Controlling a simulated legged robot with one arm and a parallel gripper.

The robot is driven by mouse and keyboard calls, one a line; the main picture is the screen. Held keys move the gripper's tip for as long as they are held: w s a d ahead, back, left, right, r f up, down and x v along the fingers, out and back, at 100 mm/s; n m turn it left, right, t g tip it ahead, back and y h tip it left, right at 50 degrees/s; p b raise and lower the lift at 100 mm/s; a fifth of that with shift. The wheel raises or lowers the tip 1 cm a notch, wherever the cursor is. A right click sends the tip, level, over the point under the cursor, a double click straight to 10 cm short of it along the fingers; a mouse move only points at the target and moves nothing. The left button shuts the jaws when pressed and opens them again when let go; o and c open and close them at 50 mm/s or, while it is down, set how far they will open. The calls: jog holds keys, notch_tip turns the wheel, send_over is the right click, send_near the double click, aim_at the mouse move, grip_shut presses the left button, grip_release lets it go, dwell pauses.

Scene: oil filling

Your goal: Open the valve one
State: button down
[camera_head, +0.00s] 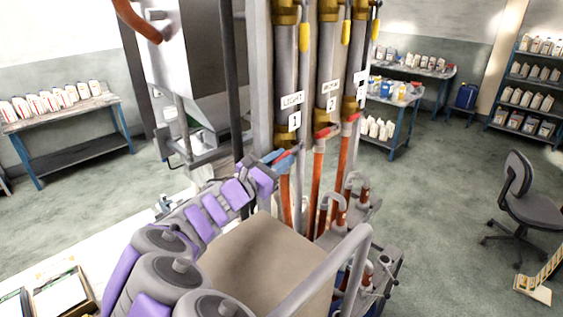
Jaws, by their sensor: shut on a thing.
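Valve one's red handle (291,154) is at the lower end of the grey pipe labelled 1 (293,118). My gripper (283,159), with blue fingers at the end of my purple and grey arm, is shut on this handle. The fingers hide part of the handle and the valve body. An orange hose (285,200) hangs below the valve. To the right, the red handle of valve two (325,132) sits under the pipe labelled 2 (330,103). A third pipe with a red handle (352,118) stands further right.
A grey rail (345,265) and a brown box-like surface (262,258) are close in front. A metal hopper (200,45) stands behind left. Blue-legged shelves with bottles (65,100) are along the walls. An office chair (530,190) is at right, with open floor around it.

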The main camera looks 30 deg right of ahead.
jog(key=shift+f+h+b, duration=0.5)
jog(key=shift+f+h, duration=0.1)
jog(key=shift+f, duration=0.15)
jog(key=c, duration=1.4)
grip_release()
jog(key=shift+c, duration=0.2)
jog(key=o, duration=0.4)
jog(key=shift+a+r, duration=0.2)
jog(key=shift+a, duration=0.3)
jog(key=shift+o, duration=0.2)
jog(key=shift+d+f, duration=0.1)
